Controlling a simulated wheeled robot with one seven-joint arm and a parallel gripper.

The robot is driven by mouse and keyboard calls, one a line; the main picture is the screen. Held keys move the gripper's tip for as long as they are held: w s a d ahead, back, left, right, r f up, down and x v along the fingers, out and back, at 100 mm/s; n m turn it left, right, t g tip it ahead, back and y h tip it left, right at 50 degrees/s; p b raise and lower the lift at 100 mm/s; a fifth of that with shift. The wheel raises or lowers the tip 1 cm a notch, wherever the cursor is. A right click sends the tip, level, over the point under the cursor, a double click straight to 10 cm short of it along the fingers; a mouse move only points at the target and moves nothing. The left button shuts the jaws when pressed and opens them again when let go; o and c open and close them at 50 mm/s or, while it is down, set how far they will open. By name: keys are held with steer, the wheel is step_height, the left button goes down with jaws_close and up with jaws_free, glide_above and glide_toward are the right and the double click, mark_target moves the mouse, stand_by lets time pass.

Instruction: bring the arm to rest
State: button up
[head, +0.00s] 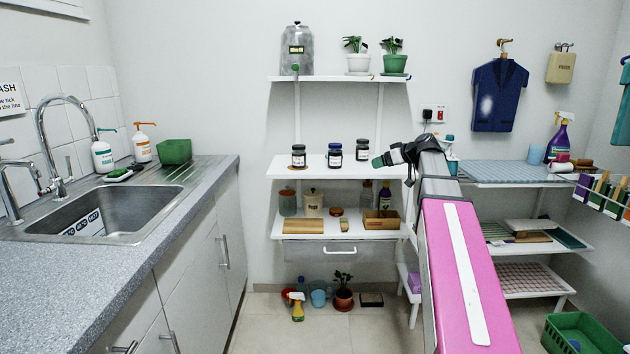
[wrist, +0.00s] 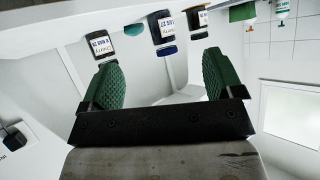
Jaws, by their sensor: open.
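My gripper (head: 384,158) is at the right end of the middle wall shelf, with green fingers and a black body. In the wrist view my gripper (wrist: 160,68) is open, with nothing between its two ribbed green fingers. Three dark labelled jars stand upright on that shelf, left of my gripper: a left jar (head: 298,156), a middle jar with a blue lid (head: 334,153) and a right jar (head: 362,150). The wrist view shows the jars upside down beyond the fingertips, apart from them. My pink arm link (head: 460,270) rises from the lower right.
The middle shelf (head: 315,170) is under the jars. An upper shelf (head: 340,78) holds a metal vessel (head: 297,50) and two potted plants. A sink counter (head: 60,270) is on the left; side shelves (head: 520,184) and a green crate (head: 582,334) are on the right.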

steer(key=s+a+f+m+g+h, duration=0.1)
steer(key=s+a+f, duration=0.15)
steer(key=f, duration=0.45)
steer(key=s+a+f+m+g+h, duration=0.1)
steer(key=s+f, duration=0.2)
steer(key=f, duration=0.5)
steer(key=s+a+f+m+g+h, duration=0.1)
steer(key=s+f+m+g+h, duration=0.1)
steer(key=s+f, duration=0.9)
steer(key=s+a+f+m+g+h, duration=0.2)
steer(key=s+f+m+g+h, duration=0.1)
steer(key=s+f, duration=0.8)
step_height(320, 180, down, 4)
steer(key=shift+s+f+m+g+h, duration=0.15)
steer(key=shift+m+g+h, duration=0.15)
steer(key=shift+g+h, duration=0.4)
